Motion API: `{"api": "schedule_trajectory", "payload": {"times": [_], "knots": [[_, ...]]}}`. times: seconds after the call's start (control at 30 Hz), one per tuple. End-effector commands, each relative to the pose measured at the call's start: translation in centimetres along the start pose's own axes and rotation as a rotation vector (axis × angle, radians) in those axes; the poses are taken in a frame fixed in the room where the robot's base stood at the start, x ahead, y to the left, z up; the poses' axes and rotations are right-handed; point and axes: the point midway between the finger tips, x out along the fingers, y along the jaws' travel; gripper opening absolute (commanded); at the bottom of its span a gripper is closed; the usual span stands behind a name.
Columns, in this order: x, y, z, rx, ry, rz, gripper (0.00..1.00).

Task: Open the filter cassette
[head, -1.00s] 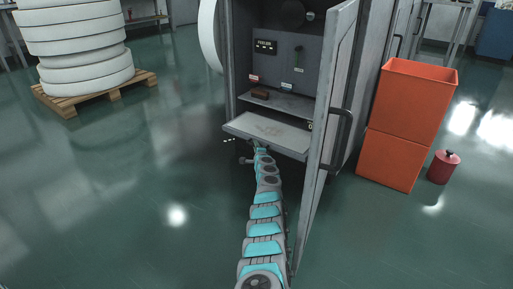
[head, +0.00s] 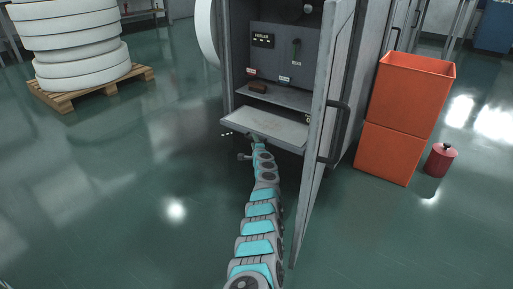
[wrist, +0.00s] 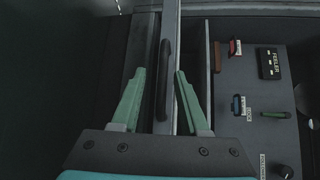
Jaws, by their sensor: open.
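The grey flap or tray, apparently the filter cassette (head: 268,126), sticks out level from the open machine cabinet. In the wrist view its narrow grey edge (wrist: 173,20) runs up the picture, with a dark bar handle (wrist: 166,62) beside it. My gripper (wrist: 160,72) is open. Its two green fingers stand on either side of the handle and edge, with visible gaps, so nothing is clamped. In the head view my arm's end meets the tray's front from below, and the fingers are too small to make out there.
The tall cabinet door (head: 325,130) stands open just right of my arm. A control panel (head: 285,50) with a lever and labels is above the tray; a small brown block (head: 257,87) lies on the shelf. Orange bins (head: 405,110) and a red can (head: 440,159) stand right.

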Motion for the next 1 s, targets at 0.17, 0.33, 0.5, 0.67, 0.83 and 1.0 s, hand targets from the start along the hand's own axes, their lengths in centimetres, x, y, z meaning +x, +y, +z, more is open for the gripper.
{"api": "schedule_trajectory", "payload": {"times": [0.17, 0.33, 0.5, 0.67, 0.83, 1.0], "knots": [[-1.3, -0.1, 0.3, -0.001, -0.004, -0.001, 0.44], [-2.7, -0.2, 0.2, -0.001, -0.001, -0.001, 0.44], [-4.1, -0.7, 0.1, 0.007, -0.002, 0.002, 0.44], [-5.1, -0.5, 0.2, 0.007, -0.006, 0.004, 0.44], [-5.8, -0.5, 0.1, 0.002, -0.002, 0.000, 0.44], [-6.1, -0.3, 0.0, 0.001, 0.000, -0.003, 0.44]]}}
